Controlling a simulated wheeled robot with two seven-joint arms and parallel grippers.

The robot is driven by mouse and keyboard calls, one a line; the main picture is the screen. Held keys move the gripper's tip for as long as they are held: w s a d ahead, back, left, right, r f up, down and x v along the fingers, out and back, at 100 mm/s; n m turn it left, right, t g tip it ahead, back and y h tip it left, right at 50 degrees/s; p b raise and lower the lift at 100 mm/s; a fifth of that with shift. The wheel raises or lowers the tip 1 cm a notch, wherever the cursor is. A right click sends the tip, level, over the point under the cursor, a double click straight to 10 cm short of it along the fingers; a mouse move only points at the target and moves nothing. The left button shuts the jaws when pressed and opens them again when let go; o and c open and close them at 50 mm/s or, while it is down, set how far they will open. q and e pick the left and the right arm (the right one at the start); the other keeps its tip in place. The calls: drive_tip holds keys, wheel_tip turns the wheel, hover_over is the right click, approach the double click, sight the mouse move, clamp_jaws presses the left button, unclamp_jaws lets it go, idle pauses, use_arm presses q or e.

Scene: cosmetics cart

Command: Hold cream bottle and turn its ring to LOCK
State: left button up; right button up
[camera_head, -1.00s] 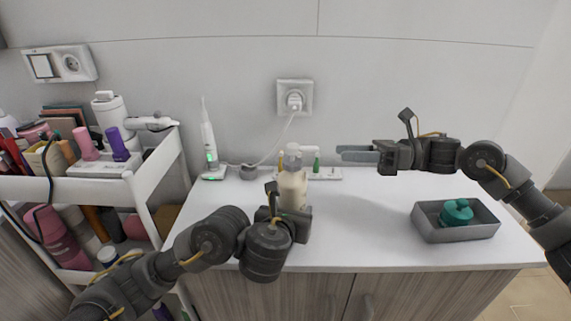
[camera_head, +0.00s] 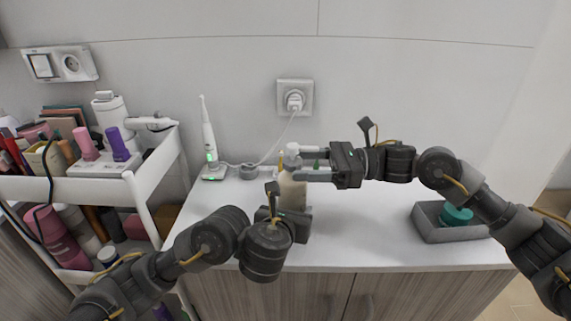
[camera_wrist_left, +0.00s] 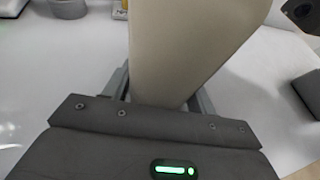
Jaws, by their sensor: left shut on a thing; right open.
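The cream bottle (camera_head: 292,194) stands upright on the white counter, beige with a pale pump top (camera_head: 291,152). My left gripper (camera_head: 287,207) is shut on its body from the front; in the left wrist view the bottle (camera_wrist_left: 185,45) fills the space between the fingers (camera_wrist_left: 160,92). My right gripper (camera_head: 305,162) is open, its fingers at the height of the bottle's neck and pump, reaching in from the right. The ring and any LOCK marking are too small or hidden behind the fingers. I cannot tell whether the right fingers touch the bottle.
A grey tray (camera_head: 425,224) with a teal jar (camera_head: 456,215) is at the right, partly behind my right arm. A white electric toothbrush (camera_head: 208,135) stands at the left back. A shelved cart (camera_head: 162,165) is at the left. The counter's middle right is clear.

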sight(285, 165)
drive_tip(key=shift+s+a, duration=0.1)
drive_tip(key=shift+a, duration=2)
drive_tip(key=c, duration=1)
